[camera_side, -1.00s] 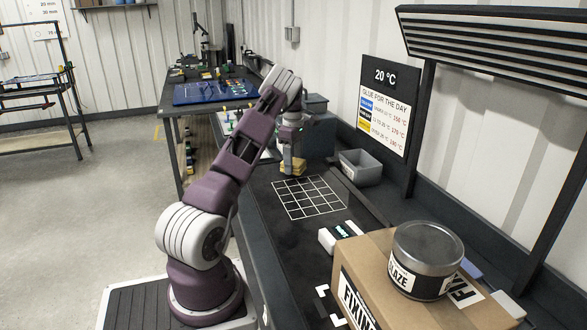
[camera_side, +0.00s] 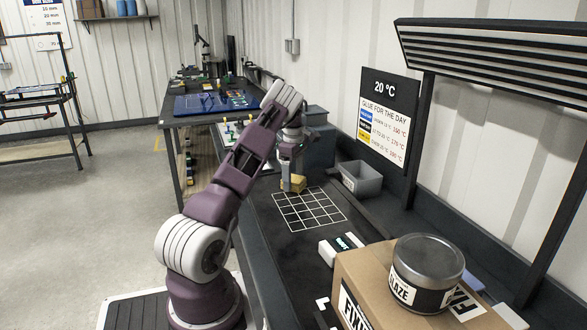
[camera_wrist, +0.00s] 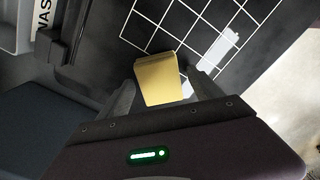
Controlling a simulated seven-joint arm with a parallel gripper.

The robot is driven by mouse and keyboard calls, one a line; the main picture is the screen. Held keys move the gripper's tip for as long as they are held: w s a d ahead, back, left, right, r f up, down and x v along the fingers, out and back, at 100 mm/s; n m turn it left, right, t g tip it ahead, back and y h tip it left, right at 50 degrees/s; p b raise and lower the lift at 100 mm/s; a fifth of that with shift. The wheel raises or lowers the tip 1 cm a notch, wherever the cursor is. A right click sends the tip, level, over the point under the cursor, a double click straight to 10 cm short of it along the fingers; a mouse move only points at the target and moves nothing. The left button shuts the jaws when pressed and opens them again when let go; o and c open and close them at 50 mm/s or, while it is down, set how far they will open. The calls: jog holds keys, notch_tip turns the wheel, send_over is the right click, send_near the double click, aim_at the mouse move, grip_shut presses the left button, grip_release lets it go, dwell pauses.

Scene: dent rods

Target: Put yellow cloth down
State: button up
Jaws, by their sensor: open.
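The yellow cloth (camera_side: 297,184) is a small folded block at the far edge of the white grid (camera_side: 310,209) on the dark bench. My gripper (camera_side: 291,184) is low over the bench right at the cloth. In the wrist view, the cloth (camera_wrist: 160,79) lies between the two fingers of my gripper (camera_wrist: 160,90), which are open. A dark gap shows on the right side between cloth and finger; on the left I cannot tell if they touch. The cloth's underside is hidden.
A grey bin (camera_side: 361,179) stands right of the grid by the wall. A cardboard box (camera_side: 385,270) with a round tin (camera_side: 427,262) on it stands in front. A white pale strip (camera_wrist: 221,46) lies on the grid in the wrist view. Most grid squares are bare.

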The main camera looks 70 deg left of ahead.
aim_at(294, 178)
notch_tip(294, 178, up, 11)
jog(key=w+d+r+m+t, duration=0.1)
jog(key=w+d+r+m, duration=0.1)
jog(key=d+r, duration=0.35)
jog(key=w+d+r+m+t, duration=0.1)
jog(key=w+d+r+m, duration=0.15)
jog(key=d+r, duration=0.35)
jog(key=s+d+r+m+t, duration=0.15)
jog(key=d+m, duration=0.25)
jog(key=d, duration=0.5)
jog(key=s+d+r+m, duration=0.2)
jog(key=d+r+m, duration=0.15)
jog(key=d, duration=0.65)
jog(key=s+d+f+m+t, duration=0.1)
jog(key=s+d+f+m, duration=0.3)
jog(key=s+d+m, duration=0.3)
jog(key=s+d+f+m+t, duration=0.1)
jog(key=s+d+f+m, duration=0.3)
jog(key=s+d+m, duration=0.4)
jog(key=s+d, duration=0.2)
jog(key=d, duration=0.1)
jog(key=shift+s+f, duration=0.2)
jog(key=shift+f, duration=0.15)
